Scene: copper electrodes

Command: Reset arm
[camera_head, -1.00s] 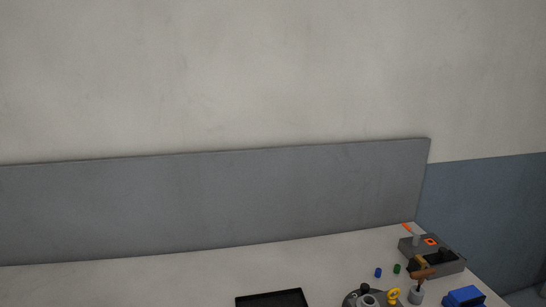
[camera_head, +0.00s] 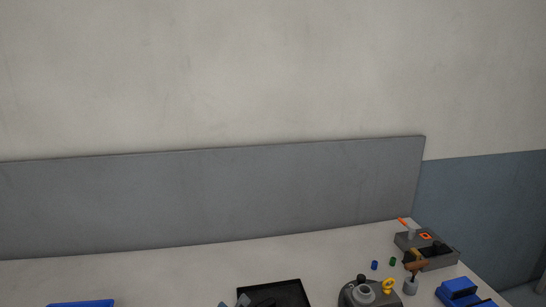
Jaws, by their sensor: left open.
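My left gripper (camera_head: 236,302) just shows at the bottom edge, in front of the black tray (camera_head: 285,283). Its grey fingertips are apart and nothing shows between them. Most of the gripper and its arm are cut off by the frame. My right gripper is out of view. A dark round device (camera_head: 347,297) with a grey ring on top stands right of the tray, with a yellow piece (camera_head: 388,286) beside it.
A grey box (camera_head: 440,259) with orange parts stands at the right back. A brown-topped tool stands in a grey cup (camera_head: 410,287). Blue blocks (camera_head: 460,290) lie at the right, small blue (camera_head: 374,265) and green (camera_head: 393,262) pieces nearer the middle. A blue tray (camera_head: 80,304) shows at lower left. A grey panel (camera_head: 200,200) backs the table.

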